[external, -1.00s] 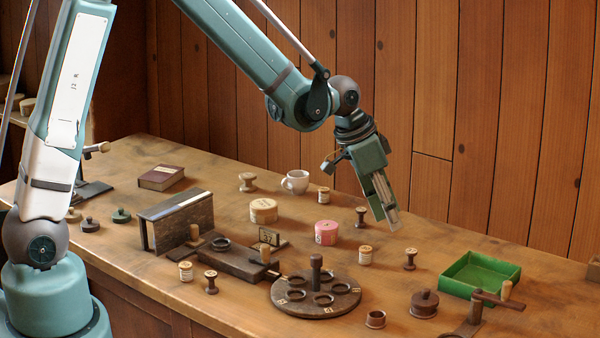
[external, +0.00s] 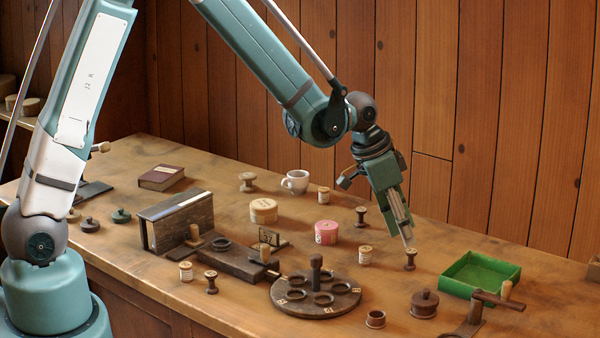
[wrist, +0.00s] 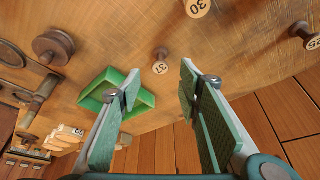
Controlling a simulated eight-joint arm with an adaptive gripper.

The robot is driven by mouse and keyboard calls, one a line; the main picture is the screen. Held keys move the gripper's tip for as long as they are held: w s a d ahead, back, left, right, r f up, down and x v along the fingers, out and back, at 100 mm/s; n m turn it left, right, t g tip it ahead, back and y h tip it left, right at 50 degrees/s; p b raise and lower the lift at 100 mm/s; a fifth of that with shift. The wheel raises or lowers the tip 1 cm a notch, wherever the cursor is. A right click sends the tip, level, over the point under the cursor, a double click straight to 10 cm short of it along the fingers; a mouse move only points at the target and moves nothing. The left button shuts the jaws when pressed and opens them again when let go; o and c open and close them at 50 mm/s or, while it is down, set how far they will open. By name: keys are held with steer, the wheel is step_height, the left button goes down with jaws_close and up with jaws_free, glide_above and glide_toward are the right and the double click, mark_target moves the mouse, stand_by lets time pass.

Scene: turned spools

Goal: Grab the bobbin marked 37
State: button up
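The bobbin marked 37 (wrist: 160,67) is a dark turned wooden spool with a pale numbered top. In the external view it appears to be the dark spool (external: 410,260) standing upright on the table, left of the green tray. My gripper (external: 406,240) is just above it, pointing down at a tilt. In the wrist view my gripper (wrist: 160,82) is open, with nothing between its fingers.
The green tray (external: 468,288) stands close on the right, with a dark lidded pot (external: 424,304) in front. A pale bobbin marked 30 (wrist: 197,8) and another dark bobbin (external: 360,216) stand nearby. A round rack (external: 338,307) and a sign reading 37 (external: 269,238) are further left.

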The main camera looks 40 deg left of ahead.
mark_target(411, 250)
steer(key=shift+x, duration=0.8)
steer(key=shift+x, duration=2.6)
steer(key=c, duration=0.8)
